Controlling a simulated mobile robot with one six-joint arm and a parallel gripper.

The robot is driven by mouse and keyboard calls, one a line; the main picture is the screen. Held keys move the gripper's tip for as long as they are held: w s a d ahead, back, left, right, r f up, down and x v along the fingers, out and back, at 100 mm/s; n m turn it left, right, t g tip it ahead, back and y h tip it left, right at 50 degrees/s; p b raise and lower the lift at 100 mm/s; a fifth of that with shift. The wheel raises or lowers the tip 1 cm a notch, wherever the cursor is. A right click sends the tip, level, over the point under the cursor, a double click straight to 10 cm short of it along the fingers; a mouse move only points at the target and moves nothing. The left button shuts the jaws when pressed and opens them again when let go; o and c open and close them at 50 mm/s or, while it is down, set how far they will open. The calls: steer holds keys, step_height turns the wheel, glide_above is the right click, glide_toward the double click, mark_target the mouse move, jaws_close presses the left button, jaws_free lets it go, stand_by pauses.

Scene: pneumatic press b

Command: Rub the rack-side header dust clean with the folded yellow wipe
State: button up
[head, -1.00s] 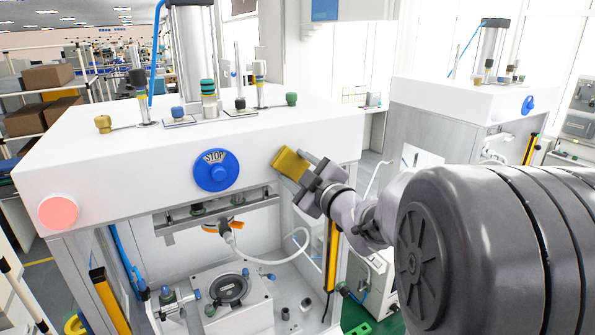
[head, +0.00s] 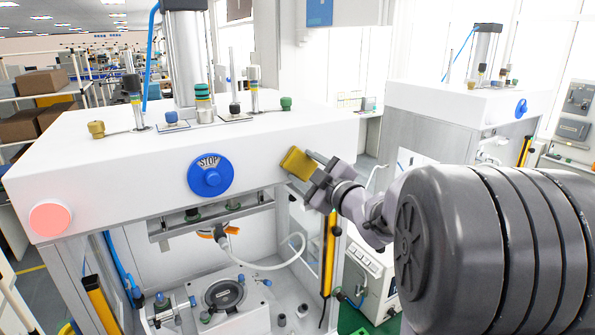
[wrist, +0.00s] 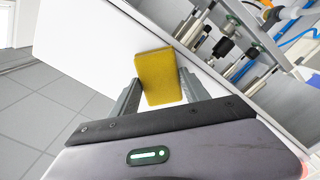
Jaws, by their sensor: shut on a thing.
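The folded yellow wipe (head: 297,162) is held in my gripper (head: 318,170) at the right part of the white press header's front face (head: 262,150). In the wrist view the wipe (wrist: 158,78) sits between the two fingers of my gripper (wrist: 158,92), its far end against or very near the white header (wrist: 110,45). I cannot tell for certain whether it touches. No dust shows clearly on the visible part of the header; the patch under the wipe is hidden.
A blue STOP button (head: 211,175) sticks out left of the wipe, and a pink-red round button (head: 50,217) is at the header's left end. A yellow guard post (head: 328,252) stands below my gripper. A second press (head: 455,100) stands at the right.

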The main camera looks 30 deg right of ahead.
steer(key=shift+w+f+b, duration=0.1)
steer(key=shift+b, duration=0.2)
steer(key=a+b, duration=0.2)
steer(key=a, duration=0.1)
steer(key=shift+a, duration=0.25)
steer(key=shift+a+r, duration=0.2)
steer(key=shift+a, duration=0.15)
steer(key=b, duration=0.2)
glide_toward(287, 169)
steer(key=shift+w+f, duration=0.15)
steer(key=shift+w, duration=1.5)
